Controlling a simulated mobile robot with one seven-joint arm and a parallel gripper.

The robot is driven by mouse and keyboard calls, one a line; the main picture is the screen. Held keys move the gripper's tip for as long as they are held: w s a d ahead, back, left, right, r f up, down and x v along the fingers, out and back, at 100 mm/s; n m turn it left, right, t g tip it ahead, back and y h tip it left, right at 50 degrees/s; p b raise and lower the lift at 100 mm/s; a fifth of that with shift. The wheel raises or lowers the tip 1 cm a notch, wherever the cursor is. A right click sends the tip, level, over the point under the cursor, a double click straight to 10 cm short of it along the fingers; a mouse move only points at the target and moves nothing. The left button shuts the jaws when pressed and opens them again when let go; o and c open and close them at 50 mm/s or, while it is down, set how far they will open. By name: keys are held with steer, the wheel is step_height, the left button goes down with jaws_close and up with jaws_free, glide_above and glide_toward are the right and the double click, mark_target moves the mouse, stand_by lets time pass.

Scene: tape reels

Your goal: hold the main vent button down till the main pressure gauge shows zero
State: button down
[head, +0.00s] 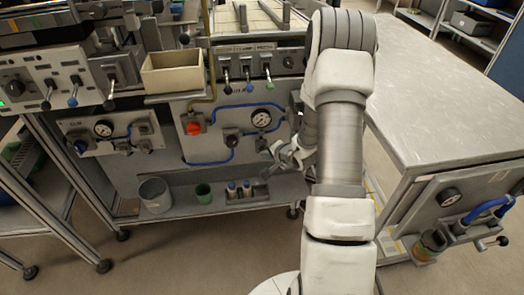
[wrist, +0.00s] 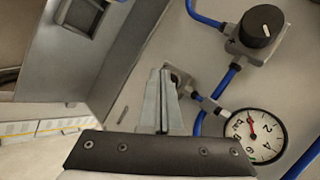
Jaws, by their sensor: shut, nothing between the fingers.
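The round white pressure gauge (head: 262,118) sits on the upright grey panel, joined to blue pipes. In the wrist view the gauge (wrist: 262,145) is at lower right; its red needle points up and slightly left, but the figures are too small to read surely. My gripper (head: 272,160) is in front of the panel, below this gauge. In the wrist view my gripper (wrist: 164,74) has its two fingers together and empty. A small grey fitting (wrist: 181,76) on the pipe shows just beside the fingertips, partly hidden; I cannot tell whether they touch it. No vent button is clearly visible.
A red knob (head: 194,128) and a black knob (wrist: 262,26) are on the panel. A second gauge (head: 103,128) is at left, a third (head: 449,197) on the right bench. A beige bin (head: 172,73) stands above; cups and bottles sit on the lower shelf (head: 225,203).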

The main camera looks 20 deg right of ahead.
steer(key=shift+s, duration=0.15)
steer(key=s+b, duration=0.1)
steer(key=s+a, duration=0.1)
steer(key=s, duration=0.1)
steer(key=s+b, duration=0.1)
steer(key=s, duration=0.1)
steer(key=shift+a+b, duration=0.25)
steer(key=shift+b, duration=0.1)
steer(key=shift+w, duration=0.1)
stand_by(0.3)
